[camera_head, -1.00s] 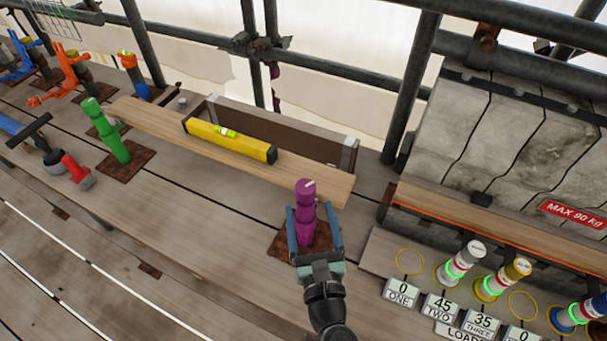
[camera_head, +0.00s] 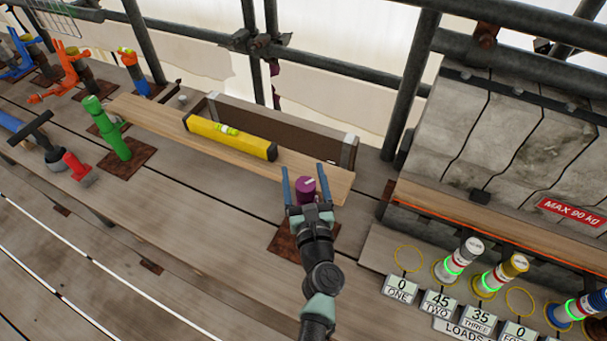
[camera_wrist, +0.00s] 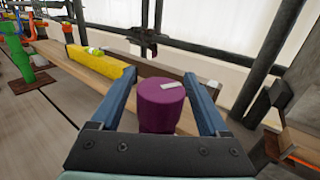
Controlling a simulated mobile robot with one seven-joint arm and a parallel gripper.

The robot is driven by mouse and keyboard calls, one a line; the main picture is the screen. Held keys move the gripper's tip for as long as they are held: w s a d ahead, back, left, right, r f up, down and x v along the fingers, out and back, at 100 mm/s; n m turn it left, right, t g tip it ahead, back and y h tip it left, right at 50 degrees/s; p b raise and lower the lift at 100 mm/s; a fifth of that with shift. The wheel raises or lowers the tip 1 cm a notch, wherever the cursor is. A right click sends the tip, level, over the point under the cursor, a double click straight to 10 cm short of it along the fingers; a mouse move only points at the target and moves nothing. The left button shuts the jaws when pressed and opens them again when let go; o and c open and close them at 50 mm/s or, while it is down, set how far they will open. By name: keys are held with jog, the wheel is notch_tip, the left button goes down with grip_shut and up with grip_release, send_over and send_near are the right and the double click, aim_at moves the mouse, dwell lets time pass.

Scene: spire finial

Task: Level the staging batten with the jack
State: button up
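The staging batten (camera_head: 164,128) is a long wooden plank lying along the deck. A yellow spirit level (camera_head: 231,139) with a green vial lies on it; the bubble is too small to read. A purple jack (camera_head: 305,188) stands at the batten's right end on a rusty plate (camera_head: 282,240). A green jack (camera_head: 108,128) stands near the left end. My gripper (camera_head: 305,185) has its two blue fingers apart, one on each side of the purple jack's top. In the wrist view the purple top (camera_wrist: 161,104) sits between the fingers, with a gap visible at each side.
A dark brown board (camera_head: 290,131) with grey end clamps stands behind the level. A black-handled tool (camera_head: 40,138) and a red-topped piece (camera_head: 77,168) lie at left. Lit cylinders (camera_head: 463,256) and number blocks (camera_head: 437,304) stand at lower right. Scaffold poles (camera_head: 410,85) rise behind.

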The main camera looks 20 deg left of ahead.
grip_shut()
jog(key=shift+n+y, duration=0.3)
jog(key=shift+y, duration=0.1)
jog(key=n+g+y, duration=0.3)
jog(key=n+g+y+b, duration=0.1)
jog(key=g+y, duration=0.1)
jog(key=shift+s+a+f, duration=0.1)
jog(key=shift+s+a, duration=0.2)
jog(key=n+g+y+b, duration=0.1)
jog(key=g, duration=0.1)
jog(key=n+g+b, duration=0.2)
jog(key=s+n+g+y+b, duration=0.1)
jog(key=g, duration=0.1)
jog(key=shift+s+a+n+g+y+b, duration=0.1)
jog(key=shift+a+n+g+y+b, duration=0.2)
jog(key=shift+n, duration=0.1)
